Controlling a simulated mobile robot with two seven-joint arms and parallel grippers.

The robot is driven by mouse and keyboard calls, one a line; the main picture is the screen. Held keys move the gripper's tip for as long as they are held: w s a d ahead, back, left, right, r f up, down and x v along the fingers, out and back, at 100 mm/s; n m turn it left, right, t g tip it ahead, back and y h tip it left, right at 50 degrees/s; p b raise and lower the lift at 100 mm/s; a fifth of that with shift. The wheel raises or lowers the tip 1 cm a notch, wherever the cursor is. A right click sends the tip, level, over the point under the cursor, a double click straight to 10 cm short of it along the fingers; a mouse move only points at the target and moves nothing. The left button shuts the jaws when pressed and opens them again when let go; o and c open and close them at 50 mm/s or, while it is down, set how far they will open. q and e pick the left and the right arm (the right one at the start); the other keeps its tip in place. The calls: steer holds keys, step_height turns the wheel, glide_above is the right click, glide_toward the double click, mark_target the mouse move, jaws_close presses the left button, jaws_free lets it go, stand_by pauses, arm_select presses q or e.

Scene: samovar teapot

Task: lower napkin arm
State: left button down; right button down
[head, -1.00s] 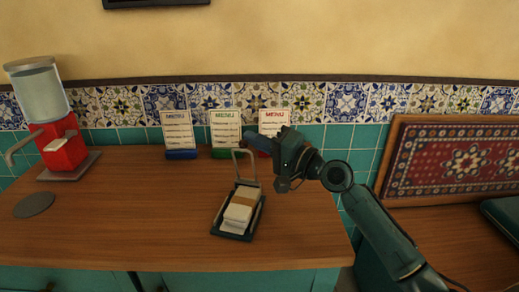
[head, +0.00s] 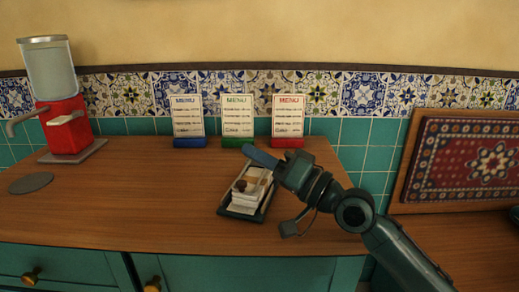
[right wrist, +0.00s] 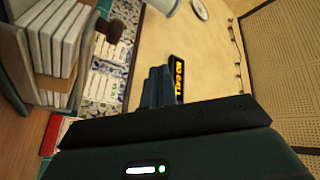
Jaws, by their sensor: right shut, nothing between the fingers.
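The napkin holder (head: 232,213) is a dark tray on the wooden counter with a stack of white napkins (head: 243,203) in it. A dark round knob (head: 240,185) shows over the stack's far part; the napkin arm seems to lie low there, though my gripper partly covers that area. In the right wrist view the napkins (right wrist: 62,40) fill the upper left, with the brown knob (right wrist: 115,30) beside them. My right gripper (head: 262,158) is shut and empty, its blue fingers above the holder's far end; the fingers also show in the right wrist view (right wrist: 157,86). My left gripper is out of view.
Three menu stands, blue-based (head: 187,120), green-based (head: 237,120) and red-based (head: 288,120), stand behind the holder by the tiled wall. A red dispenser (head: 65,130) and a grey disc (head: 31,183) are at the left. The counter between disc and holder is clear.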

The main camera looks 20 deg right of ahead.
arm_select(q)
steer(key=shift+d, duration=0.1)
arm_select(e)
steer(key=shift+s+a+f, duration=0.15)
steer(key=shift+s+f, duration=0.05)
steer(key=shift+f, duration=0.25)
steer(key=shift+s+a+f, duration=0.1)
steer(key=shift+s+f, duration=0.1)
steer(key=shift+f, duration=0.25)
